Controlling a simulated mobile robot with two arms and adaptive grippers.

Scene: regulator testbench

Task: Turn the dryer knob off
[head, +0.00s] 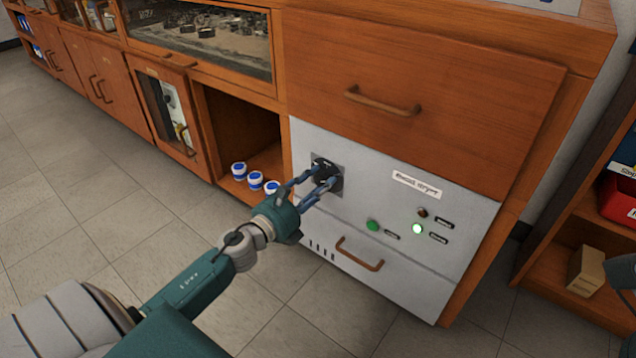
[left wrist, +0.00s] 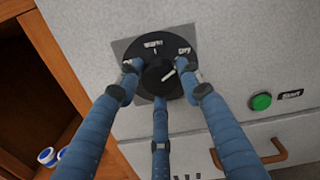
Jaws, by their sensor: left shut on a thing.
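The dryer knob (left wrist: 158,76) is black and round, on a black dial with a grey square plate (left wrist: 126,46). The words "Warm" at the top and "Dry" at the upper right are readable. A white mark on the knob slants up to the right, towards "Dry". My left gripper (left wrist: 160,84) is shut on the knob, with two fingers at its sides and one below. The left part of the dial is hidden by a finger. In the head view my left gripper (head: 322,184) reaches the plate from the lower left. A dark part at the right edge may be my right gripper.
The white dryer panel (head: 455,205) has a green button (head: 372,225), a lit green lamp (head: 417,228) and a dark lamp (head: 423,212). A drawer handle (head: 360,254) is below. White jars with blue lids (head: 239,171) stand in the open cubby on the left.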

